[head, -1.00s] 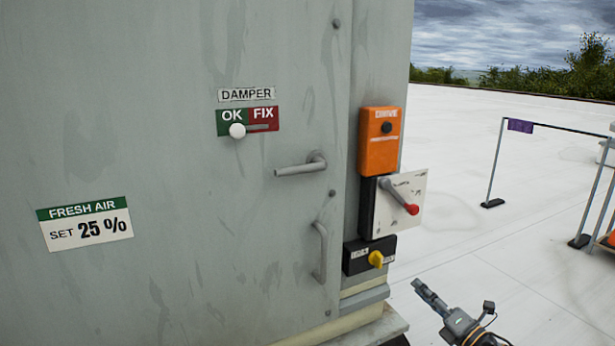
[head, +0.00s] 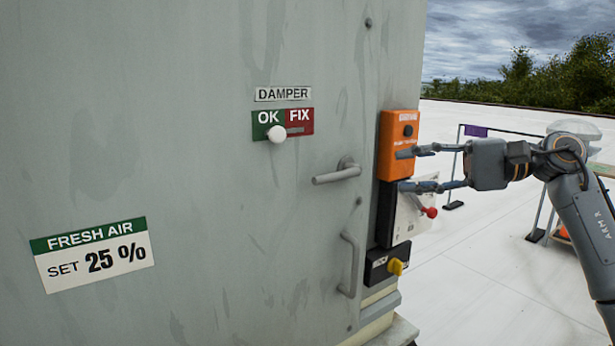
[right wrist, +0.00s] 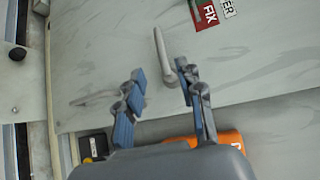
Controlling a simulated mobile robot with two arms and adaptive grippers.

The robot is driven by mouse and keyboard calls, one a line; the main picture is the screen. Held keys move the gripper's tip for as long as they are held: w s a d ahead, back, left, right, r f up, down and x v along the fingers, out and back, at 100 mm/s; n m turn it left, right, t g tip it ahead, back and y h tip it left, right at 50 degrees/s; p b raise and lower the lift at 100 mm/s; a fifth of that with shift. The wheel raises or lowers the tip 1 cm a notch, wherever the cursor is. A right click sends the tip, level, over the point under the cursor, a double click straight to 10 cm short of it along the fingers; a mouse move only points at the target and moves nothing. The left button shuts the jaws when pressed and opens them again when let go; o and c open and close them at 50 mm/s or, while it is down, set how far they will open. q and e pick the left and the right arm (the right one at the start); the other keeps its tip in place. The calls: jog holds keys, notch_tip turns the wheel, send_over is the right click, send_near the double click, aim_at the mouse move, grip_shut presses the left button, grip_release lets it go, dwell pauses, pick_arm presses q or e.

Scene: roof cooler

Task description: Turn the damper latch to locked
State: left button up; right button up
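The damper latch (head: 338,172) is a grey lever handle on the grey cabinet door, below the OK/FIX sign. Its lever points left from its pivot, roughly level and slightly down at the tip. In the right wrist view the latch (right wrist: 163,56) shows ahead, with its pivot end seen between the fingertips. My right gripper (head: 402,170) is open and empty, to the right of the latch at about its height, apart from it. It also shows in the right wrist view (right wrist: 161,74). My left gripper is not in view.
A white knob (head: 277,134) sits on the sign's slider at the OK side. A fixed pull handle (head: 350,265) is below the latch. An orange box (head: 396,127), a red-tipped switch lever (head: 429,211) and a yellow knob (head: 396,267) line the cabinet edge near my right gripper.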

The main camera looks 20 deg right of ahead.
aim_at(338, 178)
jog(key=p+x, duration=0.2)
jog(key=x, duration=0.5)
jog(key=shift+r, duration=0.15)
jog(key=p+x, duration=0.1)
jog(key=x, duration=0.2)
jog(key=shift+w+a, duration=0.1)
jog(key=shift+a, duration=0.3)
jog(key=shift+w+a+f+p, duration=0.25)
jog(key=shift+a+f+p, duration=0.05)
jog(key=shift+a+p, duration=0.15)
jog(key=shift+a, duration=0.1)
jog(key=shift+c, duration=0.8)
grip_shut()
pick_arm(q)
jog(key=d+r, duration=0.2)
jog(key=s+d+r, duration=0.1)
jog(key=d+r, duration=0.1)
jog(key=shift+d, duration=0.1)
